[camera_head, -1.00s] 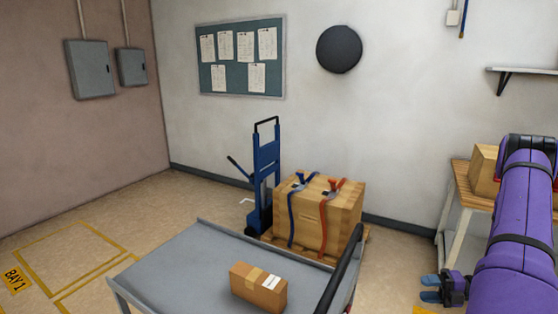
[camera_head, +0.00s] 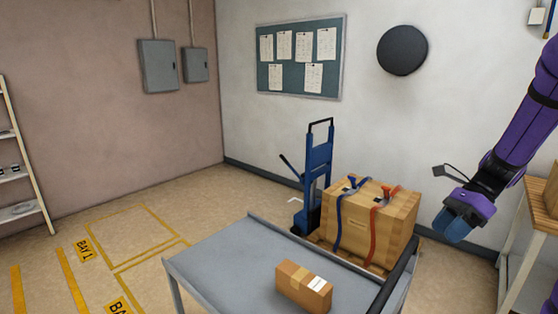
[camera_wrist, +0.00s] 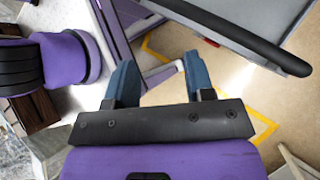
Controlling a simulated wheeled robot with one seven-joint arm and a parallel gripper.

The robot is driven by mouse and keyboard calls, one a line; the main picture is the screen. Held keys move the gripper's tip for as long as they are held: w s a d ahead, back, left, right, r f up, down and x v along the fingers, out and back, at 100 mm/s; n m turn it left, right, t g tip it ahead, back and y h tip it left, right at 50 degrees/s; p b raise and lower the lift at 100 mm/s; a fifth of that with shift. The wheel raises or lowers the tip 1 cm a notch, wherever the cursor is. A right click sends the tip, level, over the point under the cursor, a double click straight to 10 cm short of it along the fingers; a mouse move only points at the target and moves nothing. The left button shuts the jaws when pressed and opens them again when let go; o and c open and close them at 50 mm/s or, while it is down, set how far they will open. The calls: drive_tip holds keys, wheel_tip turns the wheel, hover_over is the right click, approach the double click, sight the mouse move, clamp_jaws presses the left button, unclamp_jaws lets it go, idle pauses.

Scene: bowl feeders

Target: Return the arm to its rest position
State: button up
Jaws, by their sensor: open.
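My purple arm hangs at the right of the head view, with my gripper (camera_head: 452,228) at its lower end, pointing down and left. In the wrist view my gripper (camera_wrist: 158,82) shows two blue fingers standing apart with nothing between them. Beyond the fingers the wrist view shows floor with yellow lines. The gripper is in the air and appears clear of the strapped crate in the head view.
A grey cart (camera_head: 215,262) carries a cardboard box (camera_head: 303,287); its dark handle (camera_wrist: 245,35) shows in the wrist view. Behind it are a strapped wooden crate (camera_head: 398,222) and a blue hand truck (camera_head: 318,165). A wooden-topped table (camera_head: 535,205) stands at right. Floor at left is open.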

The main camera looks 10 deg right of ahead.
drive_tip(key=s+a+r+n+t+h, duration=0.6)
drive_tip(key=s+a+r+n, duration=0.9)
drive_tip(key=n, duration=0.7)
drive_tip(key=shift+s+r+h, duration=0.25)
drive_tip(key=shift+r+h, duration=0.1)
drive_tip(key=shift+h, duration=0.75)
